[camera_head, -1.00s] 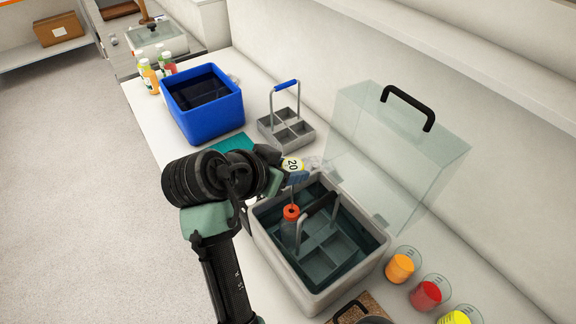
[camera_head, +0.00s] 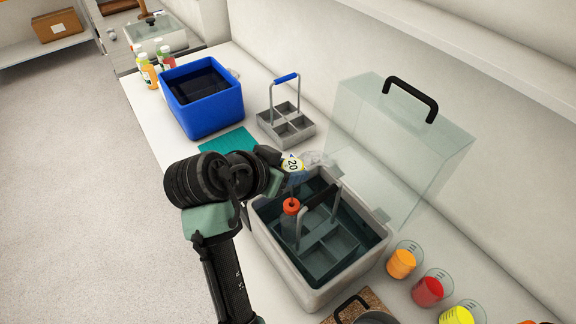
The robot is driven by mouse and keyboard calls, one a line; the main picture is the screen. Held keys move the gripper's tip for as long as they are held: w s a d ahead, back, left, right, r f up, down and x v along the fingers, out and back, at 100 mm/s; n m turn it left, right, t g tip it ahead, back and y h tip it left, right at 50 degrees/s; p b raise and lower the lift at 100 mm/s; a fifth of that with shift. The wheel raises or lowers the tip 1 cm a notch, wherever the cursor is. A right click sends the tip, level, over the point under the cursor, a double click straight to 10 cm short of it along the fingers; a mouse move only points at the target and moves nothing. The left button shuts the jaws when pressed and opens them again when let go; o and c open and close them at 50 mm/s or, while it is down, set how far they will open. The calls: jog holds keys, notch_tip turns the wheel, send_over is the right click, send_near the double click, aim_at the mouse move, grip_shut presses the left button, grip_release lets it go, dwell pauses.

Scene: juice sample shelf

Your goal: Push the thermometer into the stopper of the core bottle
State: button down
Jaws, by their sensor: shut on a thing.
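The core bottle, with an orange-red stopper (camera_head: 291,205), stands upright in a compartment of a grey rack inside the open grey bath (camera_head: 315,291). Only its top and part of its side show. My gripper (camera_head: 294,174) is just above and behind the stopper, over the bath's far left rim. It is shut on the thermometer; its fingers are small and partly hidden by my wrist. A pale round face marked 20 shows at the gripper. The thermometer's thin stem is hard to make out, and I cannot tell whether its tip touches the stopper.
A clear cover (camera_head: 400,150) with a black handle stands behind the bath. Beakers of orange (camera_head: 401,264), red (camera_head: 428,291) and yellow liquid stand at right. A grey carrier (camera_head: 287,126), teal mat (camera_head: 229,142) and blue crate (camera_head: 203,113) lie beyond my arm.

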aim_at(292, 192)
jog(key=shift+f+b, duration=2.8)
jog(key=shift+f, duration=1.85)
dwell(0.8)
jog(key=shift+c, duration=1.1)
grip_release()
jog(key=shift+r, duration=0.1)
